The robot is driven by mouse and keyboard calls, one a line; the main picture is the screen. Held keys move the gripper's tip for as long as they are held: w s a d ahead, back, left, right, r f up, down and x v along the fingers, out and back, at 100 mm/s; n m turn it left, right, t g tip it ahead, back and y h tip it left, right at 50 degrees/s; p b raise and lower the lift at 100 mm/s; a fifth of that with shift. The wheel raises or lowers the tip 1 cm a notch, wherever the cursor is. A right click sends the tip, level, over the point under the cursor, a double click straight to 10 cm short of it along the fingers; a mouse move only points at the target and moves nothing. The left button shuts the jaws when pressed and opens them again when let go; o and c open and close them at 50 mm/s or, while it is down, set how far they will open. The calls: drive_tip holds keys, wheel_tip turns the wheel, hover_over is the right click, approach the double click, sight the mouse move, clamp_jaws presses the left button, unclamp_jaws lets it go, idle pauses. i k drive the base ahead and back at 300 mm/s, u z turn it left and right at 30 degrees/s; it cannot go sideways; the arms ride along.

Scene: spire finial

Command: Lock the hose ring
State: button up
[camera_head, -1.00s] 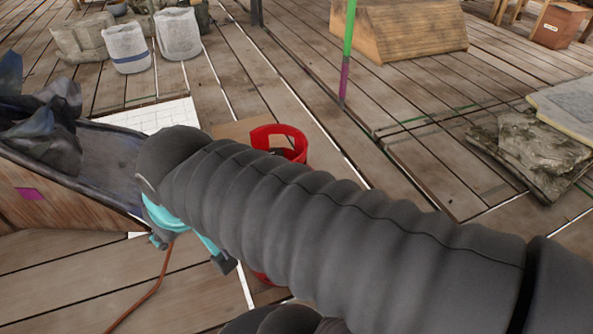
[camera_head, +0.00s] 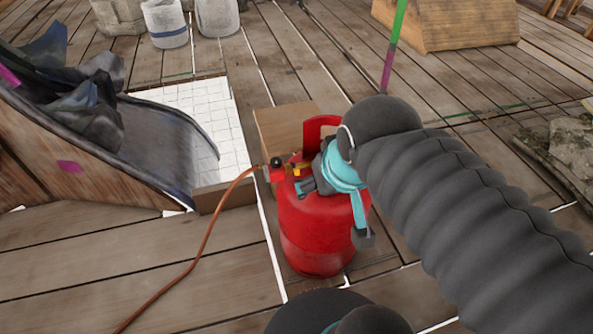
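A red gas cylinder (camera_head: 312,235) stands upright on the planks, with a red collar (camera_head: 318,128) at its top. An orange-brown hose (camera_head: 208,235) runs up from the floor at the lower left to a small red fitting with a black knob (camera_head: 276,163) on the cylinder's top. A small yellow brass part (camera_head: 297,167) sits beside this fitting. I cannot make out the hose ring as a separate part. My teal and grey gripper (camera_head: 308,180) is at the cylinder's top, just right of the brass part. Its fingers are small and overlap the valve, so their opening and any contact are unclear.
A curved dark chute (camera_head: 150,150) with wooden sides stands left of the cylinder, by a white tiled patch (camera_head: 215,110). A wooden block (camera_head: 283,125) is behind the cylinder. A green and purple pole (camera_head: 393,45) stands at the back. Planks at the lower left are mostly clear.

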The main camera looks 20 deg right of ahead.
sight(295, 170)
drive_tip(key=u, duration=2.65)
drive_tip(key=k, duration=1.25)
drive_tip(key=z, duration=1.95)
drive_tip(key=i, duration=0.5)
drive_tip(key=z, duration=0.05)
